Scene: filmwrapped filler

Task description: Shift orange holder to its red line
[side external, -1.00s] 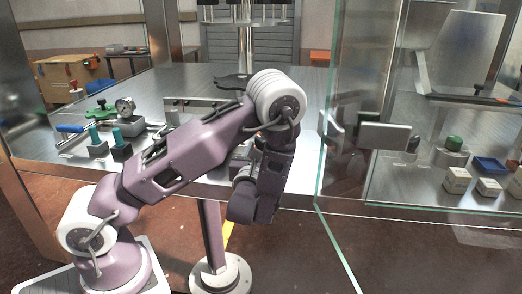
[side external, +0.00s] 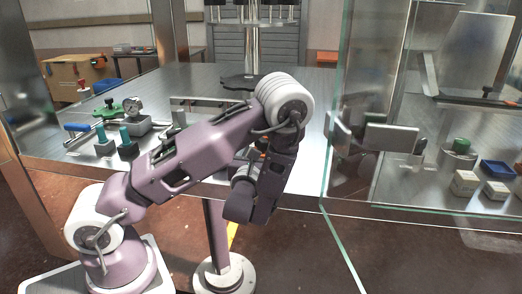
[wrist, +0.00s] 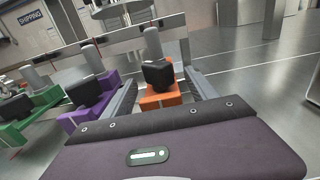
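The orange holder (wrist: 160,98) shows in the wrist view with a black block (wrist: 158,74) on it and an upright grey post behind. My gripper (wrist: 160,82) is open, its two grey fingers apart on either side of the orange holder. I cannot tell whether either finger touches it.
A purple holder (wrist: 89,116) and a green holder (wrist: 35,124), with black blocks, stand left of the orange one. A metal rail runs behind them. A glass panel (side external: 362,110) stands right of my arm. Gauge and valve parts (side external: 132,108) lie on the left of the bench.

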